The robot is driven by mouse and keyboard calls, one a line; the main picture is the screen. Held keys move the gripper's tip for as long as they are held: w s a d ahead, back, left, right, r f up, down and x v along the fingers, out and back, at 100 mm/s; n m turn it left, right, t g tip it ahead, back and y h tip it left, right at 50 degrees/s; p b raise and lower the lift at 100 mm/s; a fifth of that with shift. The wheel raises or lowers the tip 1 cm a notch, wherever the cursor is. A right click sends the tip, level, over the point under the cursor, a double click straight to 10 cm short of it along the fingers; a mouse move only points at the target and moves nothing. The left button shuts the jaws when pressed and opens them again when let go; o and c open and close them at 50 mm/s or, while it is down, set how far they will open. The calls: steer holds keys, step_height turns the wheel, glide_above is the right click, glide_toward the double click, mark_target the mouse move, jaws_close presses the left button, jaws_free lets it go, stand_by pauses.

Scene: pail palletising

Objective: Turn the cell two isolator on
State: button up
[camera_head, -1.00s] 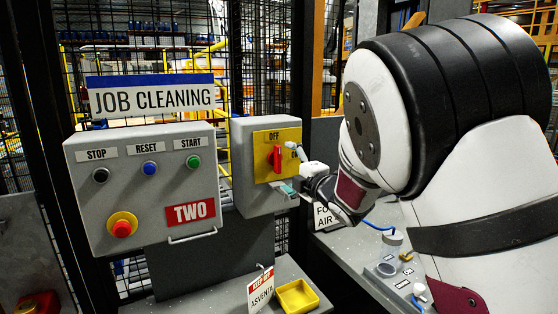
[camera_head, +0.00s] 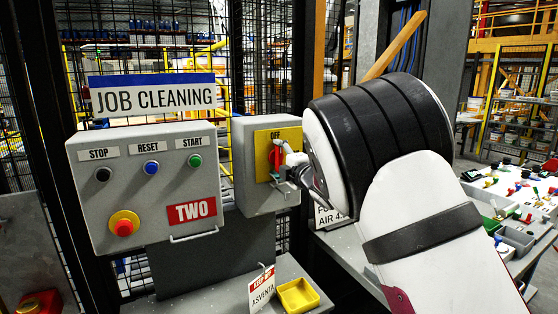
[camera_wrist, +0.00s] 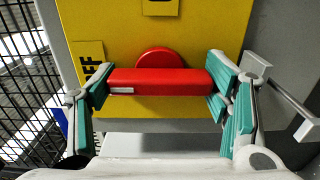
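The cell two isolator is a red rotary handle on a yellow plate (camera_head: 264,173), on a grey box right of the panel marked TWO. In the wrist view the red handle (camera_wrist: 160,82) lies level, its white-marked end toward the OFF label (camera_wrist: 90,62) at left. Another label (camera_wrist: 161,5), cut off, is at the top. My gripper (camera_wrist: 160,88) is open around the handle, one teal finger pad by each end. Whether the pads touch it I cannot tell. In the head view my gripper (camera_head: 287,170) is at the plate and partly covers the handle (camera_head: 275,158).
The grey control panel (camera_head: 110,190) at left has stop, reset and start buttons and a red emergency button (camera_head: 124,226). Below stand a yellow tray (camera_head: 298,296) and a tag (camera_head: 262,290). Mesh fence is behind. A bench with small parts (camera_head: 510,205) is at right.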

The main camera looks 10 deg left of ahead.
steer(key=shift+c, duration=0.8)
steer(key=m+b, duration=0.1)
steer(key=m, duration=0.2)
steer(key=shift+b, duration=0.35)
steer(key=m+b, duration=0.4)
steer(key=m, duration=0.2)
steer(key=shift+f, duration=0.15)
steer(key=m+b, duration=0.2)
steer(key=m, duration=0.2)
steer(key=shift+m, duration=0.4)
steer(key=shift+m+b, duration=0.35)
steer(key=shift+m, duration=1.75)
